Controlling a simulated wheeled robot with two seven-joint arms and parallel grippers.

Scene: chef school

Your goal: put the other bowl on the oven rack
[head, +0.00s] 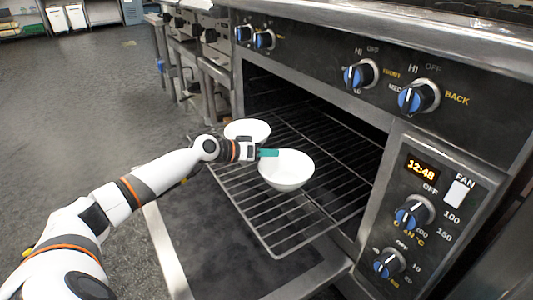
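Two white bowls are at the pulled-out oven rack (268,231). One white bowl (287,172) is near the middle of the rack; I cannot tell whether it rests on the wires or is held just above them. The other white bowl (246,129) is farther back and left, partly hidden by my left gripper. My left gripper (268,153) reaches in from the left, its teal fingertips at the upper left rim of the nearer bowl. The fingers overlap in this view, so their opening and grip on the rim are unclear. My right gripper is out of view.
The oven cavity (310,115) is open behind the rack. The lowered oven door (225,262) lies below it. The control panel (420,215) with blue knobs stands at the right. The front part of the rack is bare, and open floor (85,115) lies to the left.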

